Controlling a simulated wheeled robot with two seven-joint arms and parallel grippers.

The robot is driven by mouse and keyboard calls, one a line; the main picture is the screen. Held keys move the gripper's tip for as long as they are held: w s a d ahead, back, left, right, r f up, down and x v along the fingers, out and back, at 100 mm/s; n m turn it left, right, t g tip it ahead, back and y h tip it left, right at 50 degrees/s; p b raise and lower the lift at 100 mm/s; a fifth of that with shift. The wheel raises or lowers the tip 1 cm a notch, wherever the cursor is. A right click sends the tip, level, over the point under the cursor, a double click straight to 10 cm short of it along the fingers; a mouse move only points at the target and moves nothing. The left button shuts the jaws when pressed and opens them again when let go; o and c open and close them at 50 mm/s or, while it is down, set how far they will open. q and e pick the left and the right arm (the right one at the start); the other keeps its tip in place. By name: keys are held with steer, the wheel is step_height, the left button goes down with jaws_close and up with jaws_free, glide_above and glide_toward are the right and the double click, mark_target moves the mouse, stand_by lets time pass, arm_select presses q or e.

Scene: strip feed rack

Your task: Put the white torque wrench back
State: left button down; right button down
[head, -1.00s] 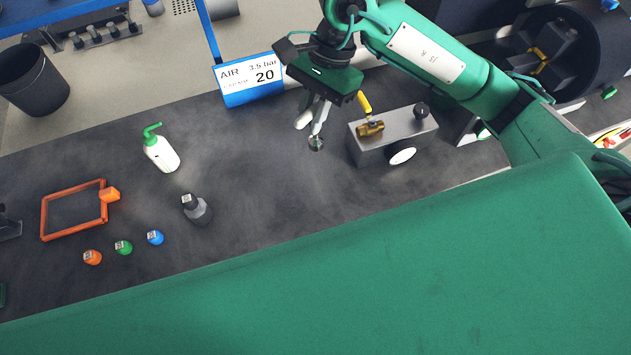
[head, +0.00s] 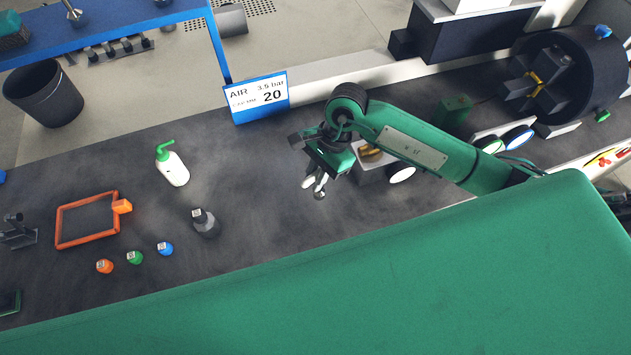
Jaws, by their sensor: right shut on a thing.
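My right gripper (head: 316,184) hangs over the dark bench, left of the grey valve block. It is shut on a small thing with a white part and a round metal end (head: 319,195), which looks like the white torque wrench. Most of it is hidden by the fingers and the wrist, so I cannot tell its full shape. The round end points down, and I cannot tell whether it touches the bench. My left gripper is not in view.
The grey block (head: 372,175) with a brass valve is partly behind my right arm. The AIR sign (head: 259,97) edges the bench. Bench between is clear.

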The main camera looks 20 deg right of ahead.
mark_target(315, 195)
step_height(315, 195, down, 4)
steer(key=shift+f+p, duration=0.25)
steer(key=shift+p, duration=0.4)
steer(key=shift+f, duration=0.25)
steer(key=c, duration=1.4)
jaws_free()
steer(key=shift+o, duration=0.2)
steer(key=shift+r, duration=0.1)
steer(key=shift+r, duration=0.2)
steer(key=b+v, duration=0.4)
steer(key=v, duration=0.7)
steer(key=shift+d+b, duration=0.1)
steer(key=shift+b, duration=0.2)
steer(key=shift+d+r, duration=0.1)
steer(key=shift+r, duration=0.25)
steer(key=shift+f, duration=0.1)
